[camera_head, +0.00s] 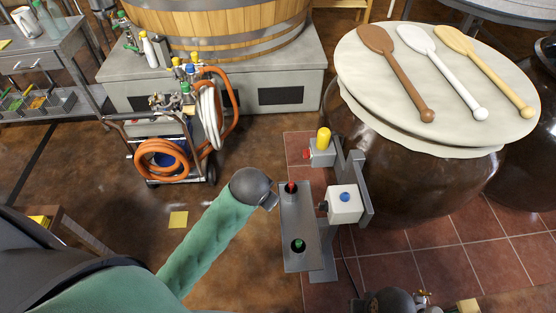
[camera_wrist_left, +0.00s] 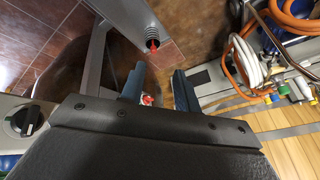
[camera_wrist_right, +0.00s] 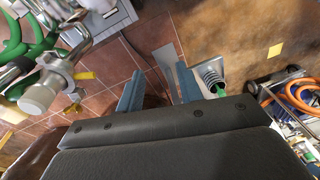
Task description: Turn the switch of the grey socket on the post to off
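The grey socket (camera_head: 322,157) is on the post (camera_head: 358,185), with a yellow plug (camera_head: 323,138) on top and a red switch (camera_head: 306,154) on its left side. The switch setting cannot be told. My left gripper (camera_head: 272,203) is left of and below it in the head view. In the left wrist view the left gripper (camera_wrist_left: 158,70) is open, and a small red part (camera_wrist_left: 147,100), seemingly the switch, shows between its fingers; contact cannot be told. My right gripper (camera_wrist_right: 158,70) is open and empty in the right wrist view.
A white socket (camera_head: 345,204) with a blue top and dark knob (camera_wrist_left: 25,120) is lower on the post. A grey plate (camera_head: 297,218) with red and green parts is close to my left gripper. A large covered jar (camera_head: 410,170) is right. A hose cart (camera_head: 185,135) is left.

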